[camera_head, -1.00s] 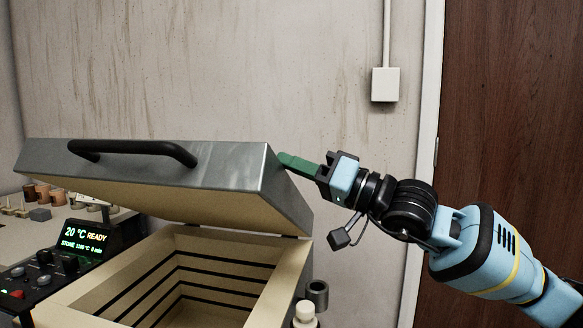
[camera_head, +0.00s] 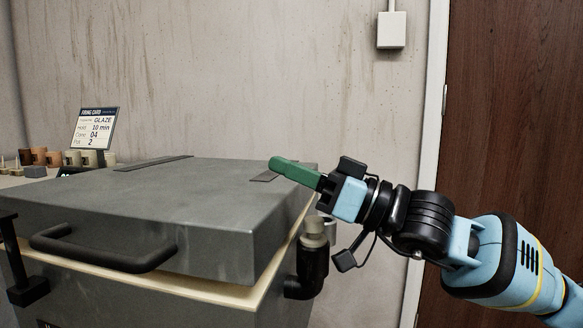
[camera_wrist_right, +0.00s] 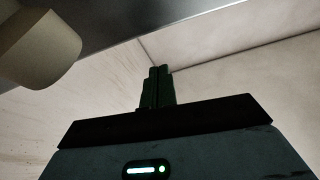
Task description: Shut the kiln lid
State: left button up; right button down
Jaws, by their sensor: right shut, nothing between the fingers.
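The grey kiln lid (camera_head: 150,210) lies nearly flat over the kiln body (camera_head: 200,310) in the head view. A pale band shows between lid and body along the front and right edges; I cannot tell whether the lid is fully seated. The black lid handle (camera_head: 105,250) is at the front. The kiln's inside is hidden. My right gripper (camera_head: 280,165), with green fingers, is shut and empty at the lid's far right edge; I cannot tell whether it touches. Its fingers (camera_wrist_right: 157,88) are together in the right wrist view. My left gripper is not in view.
A firing card (camera_head: 94,128) and several small pots (camera_head: 45,157) stand behind the lid at the left. A dark pipe-like fitting (camera_head: 310,265) is at the kiln's right side. A wall box (camera_head: 391,30) and a brown door (camera_head: 510,110) are behind my arm.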

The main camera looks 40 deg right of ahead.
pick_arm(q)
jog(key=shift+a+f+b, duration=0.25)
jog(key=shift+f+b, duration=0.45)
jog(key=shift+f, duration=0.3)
pick_arm(e)
jog(key=shift+s+a+f+n, duration=0.1)
jog(key=shift+a+f+n, duration=0.1)
jog(key=shift+f, duration=0.25)
jog(key=shift+s+a+f+n, duration=0.1)
jog(key=shift+f+n, duration=0.1)
jog(key=shift+f, duration=0.25)
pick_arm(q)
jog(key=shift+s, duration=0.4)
